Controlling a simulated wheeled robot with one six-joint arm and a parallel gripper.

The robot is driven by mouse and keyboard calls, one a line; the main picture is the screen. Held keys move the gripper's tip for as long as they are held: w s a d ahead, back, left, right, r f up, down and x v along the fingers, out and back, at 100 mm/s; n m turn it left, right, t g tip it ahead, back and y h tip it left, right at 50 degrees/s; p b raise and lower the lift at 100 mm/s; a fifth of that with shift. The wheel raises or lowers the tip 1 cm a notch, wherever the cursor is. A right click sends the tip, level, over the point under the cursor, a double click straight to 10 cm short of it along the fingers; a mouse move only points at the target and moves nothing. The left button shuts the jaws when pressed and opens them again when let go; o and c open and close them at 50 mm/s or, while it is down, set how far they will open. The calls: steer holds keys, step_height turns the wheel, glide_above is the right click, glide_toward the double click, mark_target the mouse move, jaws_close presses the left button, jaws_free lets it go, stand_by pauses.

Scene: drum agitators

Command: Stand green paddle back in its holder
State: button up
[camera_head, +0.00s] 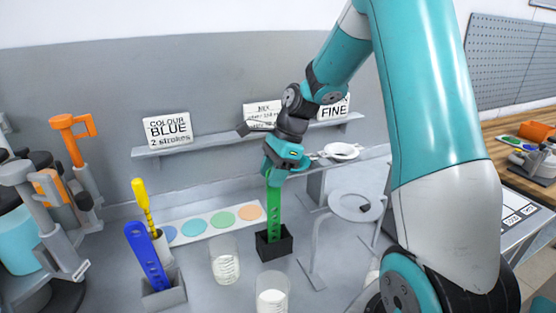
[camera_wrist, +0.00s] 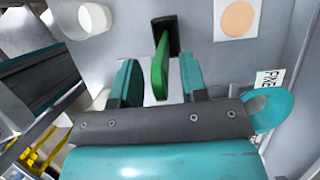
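The green paddle (camera_head: 274,212) stands upright with its lower end in the black holder (camera_head: 273,246) on the grey bench. In the wrist view the paddle (camera_wrist: 160,67) rises from the dark holder (camera_wrist: 171,27) toward the camera. My gripper (camera_head: 279,175) is at the paddle's top end. In the wrist view its two teal fingers (camera_wrist: 160,78) are on either side of the paddle, with a visible gap on each side, so it is open around it. The holder's inside is hidden.
A blue paddle (camera_head: 147,253) in a grey holder and a yellow paddle (camera_head: 144,205) stand to the left. Two clear beakers (camera_head: 224,262) (camera_head: 272,294) stand near the black holder. A strip of coloured discs (camera_head: 205,222) lies behind. A grey stand (camera_head: 352,205) is at right.

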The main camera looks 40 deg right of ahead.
steer(key=p+v, duration=0.1)
steer(key=v, duration=1.6)
steer(key=shift+d, duration=0.1)
steer(key=s+a+f+n+b, duration=0.1)
steer(key=s+a+f+n, duration=0.1)
steer(key=a+n, duration=0.55)
steer(key=s+a+f+n+b, duration=0.1)
steer(key=s+a+n+b, duration=0.3)
steer(key=a, duration=0.6)
steer(key=s+a+f+n, duration=0.4)
steer(key=s+a+n, duration=0.1)
steer(key=s+n, duration=0.2)
steer(key=s+a+f+n+g, duration=0.1)
steer(key=s+a+f+n, duration=0.2)
steer(key=s+a+n, duration=0.2)
steer(key=s+n, duration=0.2)
steer(key=n, duration=0.2)
steer(key=shift+s+a+f+n, duration=0.2)
steer(key=shift+a+f+n, duration=0.15)
steer(key=shift+a+f, duration=0.05)
